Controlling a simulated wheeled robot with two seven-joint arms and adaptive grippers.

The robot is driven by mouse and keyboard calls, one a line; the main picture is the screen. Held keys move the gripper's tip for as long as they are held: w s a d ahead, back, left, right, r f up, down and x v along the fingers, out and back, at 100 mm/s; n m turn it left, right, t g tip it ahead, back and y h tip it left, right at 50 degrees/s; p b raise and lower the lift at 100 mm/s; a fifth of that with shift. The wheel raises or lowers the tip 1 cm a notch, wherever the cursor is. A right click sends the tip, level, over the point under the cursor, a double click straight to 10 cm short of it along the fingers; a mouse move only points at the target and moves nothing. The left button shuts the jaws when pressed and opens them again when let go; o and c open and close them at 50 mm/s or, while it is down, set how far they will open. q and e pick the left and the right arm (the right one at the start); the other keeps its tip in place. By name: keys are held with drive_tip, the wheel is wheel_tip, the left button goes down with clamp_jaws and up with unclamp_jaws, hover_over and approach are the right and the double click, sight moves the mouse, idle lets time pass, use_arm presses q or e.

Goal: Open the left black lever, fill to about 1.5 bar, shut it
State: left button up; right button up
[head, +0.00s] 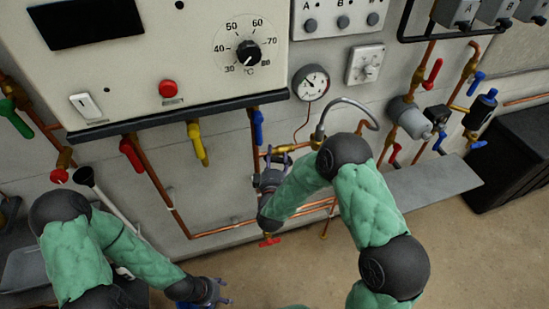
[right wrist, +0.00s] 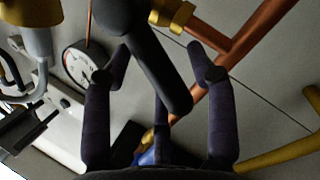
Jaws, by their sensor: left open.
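A black lever (right wrist: 160,65) runs between the two fingers of my right gripper (right wrist: 160,62) in the right wrist view. The fingers stand apart on either side of it, and I see no clear grip. In the head view my right gripper (head: 272,165) is at the pipes below the boiler, and it and the arm hide most of the lever area. The round white pressure gauge (head: 310,83) is above right of it; it also shows in the right wrist view (right wrist: 80,62). Its reading is too small to tell. My left gripper (head: 212,292) is open and empty, low at the left.
The boiler (head: 150,75) carries a dial and a red button. Red (head: 131,155), yellow (head: 197,143) and blue (head: 258,126) levers hang below it. A grey curved hose (head: 350,101) arches beside my right arm. A grey shelf (head: 430,188) and a black box (head: 510,160) are at the right.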

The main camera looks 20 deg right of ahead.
sight(290, 158)
clamp_jaws()
drive_tip(key=shift+d+r+m+g+y+p, duration=0.15)
drive_tip(key=shift+d+r+m+g+p, duration=0.15)
drive_tip(key=shift+m, duration=0.4)
drive_tip(key=shift+d+r+m+g+y+p, duration=0.1)
drive_tip(key=shift+d+r+m+y+p, duration=0.1)
drive_tip(key=shift+d+r+m, duration=0.35)
drive_tip(key=m, duration=0.1)
drive_tip(key=d+m, duration=0.1)
drive_tip(key=shift+r+m+g+y, duration=0.2)
drive_tip(key=shift+m+g+y, duration=0.15)
drive_tip(key=shift+g, duration=0.05)
drive_tip(key=shift+d+r+m+y, duration=0.15)
drive_tip(key=shift+d+m+y, duration=0.15)
drive_tip(key=shift+d+m, duration=0.55)
drive_tip(key=shift+d+m+g+y+b, duration=0.55)
drive_tip(key=shift+m+y+b, duration=0.3)
drive_tip(key=shift+m, duration=0.4)
drive_tip(key=shift+d, duration=0.1)
drive_tip(key=shift+o, duration=1.1)
unclamp_jaws()
drive_tip(key=shift+w, duration=0.1)
